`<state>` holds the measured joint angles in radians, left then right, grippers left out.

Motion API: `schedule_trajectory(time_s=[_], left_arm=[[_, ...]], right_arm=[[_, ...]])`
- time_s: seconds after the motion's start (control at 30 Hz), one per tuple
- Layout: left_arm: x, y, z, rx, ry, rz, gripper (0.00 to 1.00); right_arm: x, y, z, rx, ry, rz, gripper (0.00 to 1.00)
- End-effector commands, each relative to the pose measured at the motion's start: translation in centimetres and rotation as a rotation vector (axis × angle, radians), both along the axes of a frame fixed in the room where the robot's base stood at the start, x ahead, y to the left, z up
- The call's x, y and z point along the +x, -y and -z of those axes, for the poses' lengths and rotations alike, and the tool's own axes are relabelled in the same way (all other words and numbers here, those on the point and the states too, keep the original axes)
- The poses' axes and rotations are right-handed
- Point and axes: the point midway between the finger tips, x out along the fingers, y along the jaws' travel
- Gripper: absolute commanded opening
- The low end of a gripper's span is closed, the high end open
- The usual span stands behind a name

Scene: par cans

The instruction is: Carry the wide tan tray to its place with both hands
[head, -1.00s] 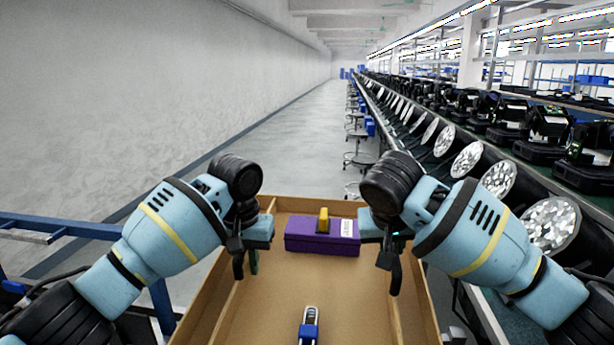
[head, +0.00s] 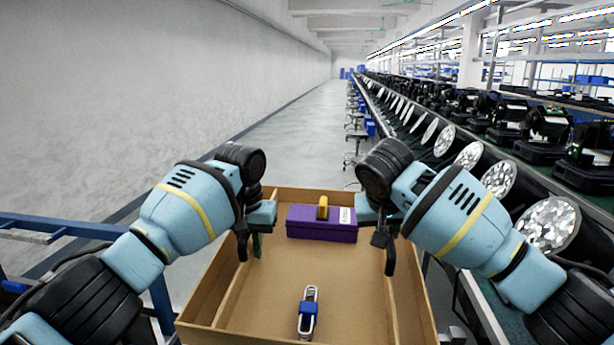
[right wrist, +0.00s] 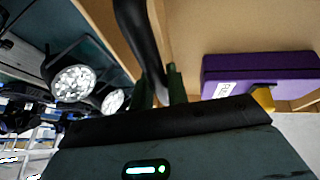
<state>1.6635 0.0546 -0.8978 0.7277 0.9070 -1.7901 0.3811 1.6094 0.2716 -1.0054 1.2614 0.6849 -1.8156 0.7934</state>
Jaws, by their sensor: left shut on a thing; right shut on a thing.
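The wide tan tray (head: 345,268) lies in front of me in the head view, with low walls and long inner ribs on its left and right sides. My left gripper (head: 247,246) is shut on the tray's left side. My right gripper (head: 385,258) is shut on its right side. The exact grip points are partly hidden by the fingers. In the right wrist view, the right gripper's fingers (right wrist: 160,88) are at a tan tray edge (right wrist: 105,30). The tray looks about level.
In the tray lie a purple box (head: 312,228) with a yellow piece (head: 322,208) and a blue-and-silver item (head: 308,312). A blue frame (head: 60,225) stands left. A bench with lamps (head: 545,225) runs along the right. Stools (head: 354,140) stand beyond; the grey aisle is open.

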Motion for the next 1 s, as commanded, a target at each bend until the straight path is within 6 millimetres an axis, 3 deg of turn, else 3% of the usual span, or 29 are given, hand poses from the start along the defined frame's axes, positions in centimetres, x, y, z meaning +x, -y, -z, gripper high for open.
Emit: schedule_trajectory(time_s=[1.0], left_arm=[[1.7,0.1,-0.8,0.001,0.007,0.004,0.0]], right_arm=[[1.9,-0.1,-0.8,0.001,0.006,-0.004,0.0]])
